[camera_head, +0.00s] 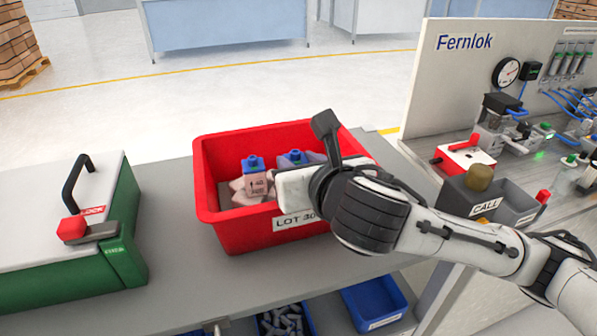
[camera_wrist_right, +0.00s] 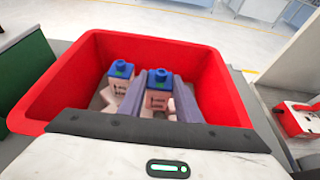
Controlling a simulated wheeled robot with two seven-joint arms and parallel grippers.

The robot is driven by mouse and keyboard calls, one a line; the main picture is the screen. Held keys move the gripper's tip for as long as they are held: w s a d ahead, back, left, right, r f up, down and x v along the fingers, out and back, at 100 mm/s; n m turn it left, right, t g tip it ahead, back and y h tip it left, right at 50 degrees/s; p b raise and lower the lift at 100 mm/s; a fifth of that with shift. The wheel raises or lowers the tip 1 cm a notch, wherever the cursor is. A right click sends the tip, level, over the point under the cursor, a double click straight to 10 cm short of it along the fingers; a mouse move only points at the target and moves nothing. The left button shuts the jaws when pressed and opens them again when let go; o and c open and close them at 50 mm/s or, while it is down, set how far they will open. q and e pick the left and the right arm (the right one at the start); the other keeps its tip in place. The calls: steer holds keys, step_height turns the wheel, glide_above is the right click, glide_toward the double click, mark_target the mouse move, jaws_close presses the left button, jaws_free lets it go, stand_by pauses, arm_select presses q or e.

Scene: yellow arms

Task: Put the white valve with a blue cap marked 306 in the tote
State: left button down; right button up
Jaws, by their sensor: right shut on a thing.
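The red tote (camera_head: 225,225) stands on the bench in the middle of the head view, its rim also showing in the wrist view (camera_wrist_right: 215,95). Its label reads "LOT 30", with the rest hidden by my right arm. My right gripper (camera_wrist_right: 158,98) is inside the tote's opening, shut on a blue-capped valve (camera_wrist_right: 157,77), upright between the fingers. That blue cap also shows in the head view (camera_head: 295,156). Whether the valve touches the tote floor is unclear. Another blue-capped valve (camera_head: 254,180) stands upright in the tote to the left. I cannot read either marking surely. My left gripper is out of view.
Pale pieces lie on the tote floor (camera_wrist_right: 98,101). A green case with a white lid (camera_head: 125,225) stands left of the tote. Blue bins (camera_head: 375,300) sit below the bench.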

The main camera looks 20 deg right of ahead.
steer(key=shift+f, duration=0.9)
steer(key=o, duration=1.1)
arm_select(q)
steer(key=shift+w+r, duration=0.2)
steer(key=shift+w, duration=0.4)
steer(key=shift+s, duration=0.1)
